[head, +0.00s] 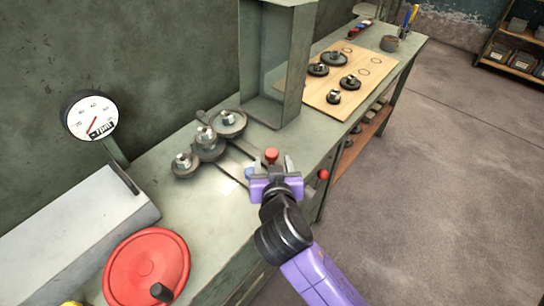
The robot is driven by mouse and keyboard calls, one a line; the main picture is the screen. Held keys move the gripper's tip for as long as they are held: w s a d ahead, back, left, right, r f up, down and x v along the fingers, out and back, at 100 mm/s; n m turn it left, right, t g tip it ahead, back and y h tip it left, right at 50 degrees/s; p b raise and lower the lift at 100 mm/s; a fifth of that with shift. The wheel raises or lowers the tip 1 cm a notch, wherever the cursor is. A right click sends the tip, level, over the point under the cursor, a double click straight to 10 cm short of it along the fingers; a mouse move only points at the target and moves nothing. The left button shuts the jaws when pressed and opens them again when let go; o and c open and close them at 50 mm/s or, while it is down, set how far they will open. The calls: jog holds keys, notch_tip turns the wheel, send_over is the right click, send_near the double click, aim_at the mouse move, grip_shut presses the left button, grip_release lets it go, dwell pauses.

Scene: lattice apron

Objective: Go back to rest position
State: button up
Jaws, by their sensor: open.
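My gripper (270,168) is on the purple arm reaching in from the bottom right. It is over the front edge of the grey-green workbench (190,225). Its two fingers stand apart, pointing away toward the back of the bench. A red knob (271,155) shows between or just beyond the fingers; I cannot tell the distance. I see nothing held in the fingers. A second red knob (323,174) is at the bench's front, right of the gripper.
Metal wheels (228,123) sit left of an upright frame (277,70). A wooden board (345,80) carries several dark wheels. A dial gauge (90,117) and red handwheel (146,270) are at left. The floor (450,170) at right is clear.

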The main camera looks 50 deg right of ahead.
jog(key=shift+v, duration=0.85)
jog(key=shift+w+a+r+n, duration=0.1)
jog(key=shift+w+r+n, duration=0.1)
jog(key=shift+w+n, duration=0.1)
jog(key=s+a+r+n+t+y, duration=0.1)
jog(key=s+a+n+t+y, duration=0.15)
jog(key=a, duration=0.25)
jog(key=s+a+r+n+t+y, duration=0.1)
jog(key=a+r+n+t+y, duration=0.1)
jog(key=a+n+t+y, duration=0.3)
jog(key=s+a+f+g+y, duration=0.1)
jog(key=s+a+g+y, duration=0.1)
jog(key=s, duration=2)
jog(key=shift+s+a+n, duration=0.25)
jog(key=shift+a+n, duration=0.1)
jog(key=shift+a, duration=0.3)
